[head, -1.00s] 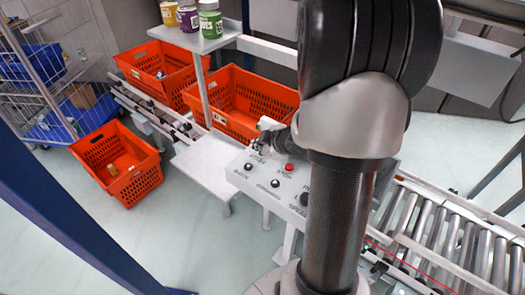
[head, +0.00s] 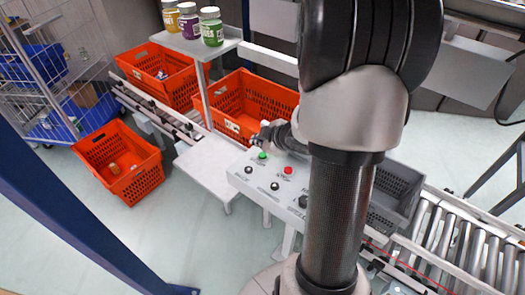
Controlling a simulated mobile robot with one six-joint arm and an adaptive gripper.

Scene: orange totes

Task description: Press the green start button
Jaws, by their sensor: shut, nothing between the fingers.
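The green start button (head: 262,155) is on the sloped top of a light grey control panel (head: 236,177), beside a red button (head: 288,170) and black knobs. It shows unobstructed in the head view. My gripper (head: 257,141) is just behind and above the green button, at the panel's far edge. Its fingers are shut and hold nothing. It is small in the picture and partly hidden by my own arm, so I cannot tell whether it touches the button.
An orange tote (head: 232,124) stands behind the panel and another (head: 128,185) is on the floor at left. Jars (head: 189,22) stand on a raised shelf. A grey tote (head: 408,180) is on the roller conveyor (head: 455,228) at right.

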